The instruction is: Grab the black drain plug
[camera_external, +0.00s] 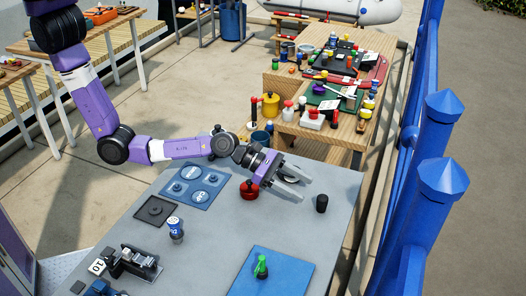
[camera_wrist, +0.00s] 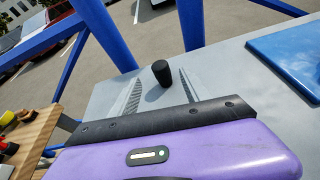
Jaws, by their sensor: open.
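The black drain plug (camera_external: 321,203) looks like a small dark cylinder standing upright on the grey table near its right edge. In the wrist view the plug (camera_wrist: 161,70) stands ahead of my gripper, in line with the gap between the fingers. My gripper (camera_external: 309,193) is open and empty, its two fingers pointing toward the plug. In the external view the fingertips are just to the left of the plug and look apart from it. The gripper (camera_wrist: 160,84) also shows in the wrist view, one finger on each side of the gap.
A red round item (camera_external: 249,191) sits beside my wrist. A blue board (camera_external: 285,260) with a green-topped piece lies at the front. A blue panel with discs (camera_external: 205,197) and a blue-and-white can (camera_external: 175,227) are left. Blue railing posts (camera_external: 440,150) stand right of the table.

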